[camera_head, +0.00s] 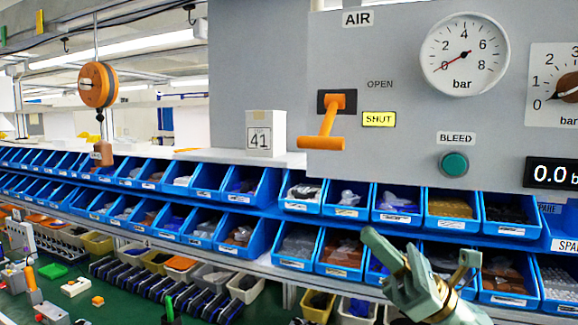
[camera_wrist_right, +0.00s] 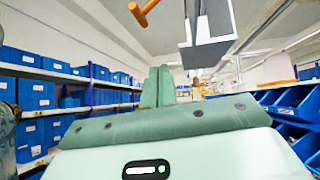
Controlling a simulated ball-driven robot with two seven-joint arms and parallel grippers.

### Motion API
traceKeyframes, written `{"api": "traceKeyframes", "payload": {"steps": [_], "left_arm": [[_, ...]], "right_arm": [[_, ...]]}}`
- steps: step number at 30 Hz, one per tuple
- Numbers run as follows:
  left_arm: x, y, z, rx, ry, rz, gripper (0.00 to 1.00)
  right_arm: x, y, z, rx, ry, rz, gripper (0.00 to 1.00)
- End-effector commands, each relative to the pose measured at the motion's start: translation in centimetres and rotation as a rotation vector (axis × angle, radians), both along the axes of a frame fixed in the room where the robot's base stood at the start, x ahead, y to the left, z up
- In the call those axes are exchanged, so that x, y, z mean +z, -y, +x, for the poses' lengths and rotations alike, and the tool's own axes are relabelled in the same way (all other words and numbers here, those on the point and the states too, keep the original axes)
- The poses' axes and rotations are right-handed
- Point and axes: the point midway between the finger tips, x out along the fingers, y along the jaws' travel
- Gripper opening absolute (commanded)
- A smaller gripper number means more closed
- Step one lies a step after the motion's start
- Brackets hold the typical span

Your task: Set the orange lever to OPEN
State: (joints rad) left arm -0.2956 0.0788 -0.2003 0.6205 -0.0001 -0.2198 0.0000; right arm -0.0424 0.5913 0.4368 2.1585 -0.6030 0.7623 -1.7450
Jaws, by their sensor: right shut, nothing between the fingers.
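The orange lever (camera_head: 327,123) has a T-shaped handle and sits on the grey AIR panel (camera_head: 260,55). It points down and slightly left, below the OPEN label (camera_head: 380,84). The SHUT label (camera_head: 379,119) beside it is yellow. My right gripper (camera_head: 379,245) is pale green, shut and empty, below and to the right of the lever and apart from it. In the right wrist view, the shut fingers (camera_wrist_right: 157,87) point up the picture, and the orange lever (camera_wrist_right: 146,11) shows at the top edge. My left gripper is not in view.
The panel also carries a bar gauge (camera_head: 464,55) with its needle near 0, a green BLEED button (camera_head: 454,164) and a display reading 0.0 (camera_head: 551,173). Rows of blue bins (camera_head: 298,245) lie below. An orange hoist (camera_head: 97,84) hangs at left. Space before the lever looks clear.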

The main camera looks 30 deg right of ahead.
Motion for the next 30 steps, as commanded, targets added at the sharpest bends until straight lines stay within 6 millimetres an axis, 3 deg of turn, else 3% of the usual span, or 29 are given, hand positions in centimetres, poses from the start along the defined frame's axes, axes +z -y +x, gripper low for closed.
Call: {"api": "traceKeyframes", "payload": {"steps": [5,12,18,23,30], "left_arm": [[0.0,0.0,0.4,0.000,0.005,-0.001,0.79],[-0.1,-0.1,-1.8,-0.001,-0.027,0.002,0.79],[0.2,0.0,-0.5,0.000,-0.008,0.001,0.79],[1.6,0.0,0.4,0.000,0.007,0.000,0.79],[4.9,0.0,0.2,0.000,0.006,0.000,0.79]], "right_arm": [[-0.1,-0.5,-0.6,-0.069,0.104,-0.085,0.00],[-0.2,-0.4,-0.5,-0.088,0.116,-0.095,0.00],[0.1,-0.6,-0.4,-0.088,0.116,-0.094,0.00],[1.6,-1.6,0.4,-0.086,0.116,-0.094,0.00],[5.4,-4.6,2.6,-0.085,0.117,-0.092,0.00]]}}
